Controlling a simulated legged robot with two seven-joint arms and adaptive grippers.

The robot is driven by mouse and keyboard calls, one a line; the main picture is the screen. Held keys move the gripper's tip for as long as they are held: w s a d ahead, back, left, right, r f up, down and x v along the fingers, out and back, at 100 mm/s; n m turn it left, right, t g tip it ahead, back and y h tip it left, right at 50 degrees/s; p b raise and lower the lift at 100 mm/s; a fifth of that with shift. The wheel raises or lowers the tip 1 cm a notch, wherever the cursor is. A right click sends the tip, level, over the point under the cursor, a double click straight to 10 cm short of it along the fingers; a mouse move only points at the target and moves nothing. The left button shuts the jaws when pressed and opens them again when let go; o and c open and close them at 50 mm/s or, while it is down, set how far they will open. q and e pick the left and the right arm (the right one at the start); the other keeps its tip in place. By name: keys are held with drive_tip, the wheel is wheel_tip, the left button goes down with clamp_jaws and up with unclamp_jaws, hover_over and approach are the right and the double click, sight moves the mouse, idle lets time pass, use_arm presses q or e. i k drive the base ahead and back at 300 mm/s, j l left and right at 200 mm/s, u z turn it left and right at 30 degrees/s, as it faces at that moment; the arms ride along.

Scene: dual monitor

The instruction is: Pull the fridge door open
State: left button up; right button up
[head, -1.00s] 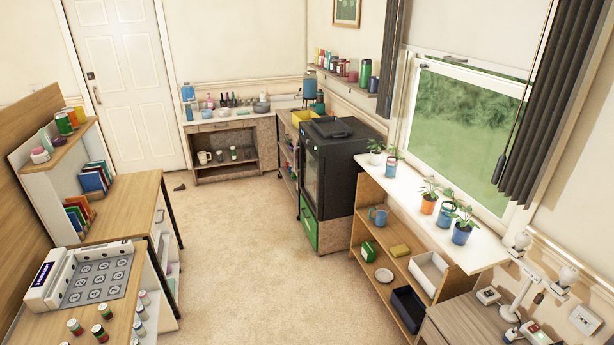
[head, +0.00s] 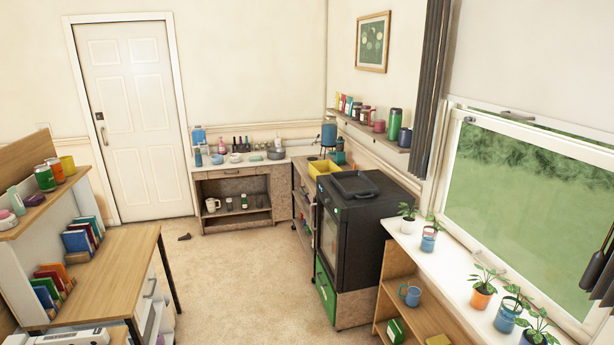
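A black box-shaped appliance (head: 352,240), the only thing in view that looks like a fridge, stands right of centre against the right wall. Its front door (head: 328,238) faces left, is seen at a steep angle and looks closed. The door's handle is too small to make out. A dark tray-like lid (head: 354,184) lies on top of the appliance. A green drawer front (head: 325,291) is below the door. Neither of my grippers shows in the head view.
The carpet (head: 240,285) in front of the appliance is clear. A wooden desk (head: 110,262) stands on the left. A low shelf with plants (head: 440,260) runs along the right under the window. A small dark object (head: 184,237) lies on the floor near the white door.

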sight(336, 278)
drive_tip(key=i+j+z, duration=0.1)
drive_tip(key=i, duration=2.1)
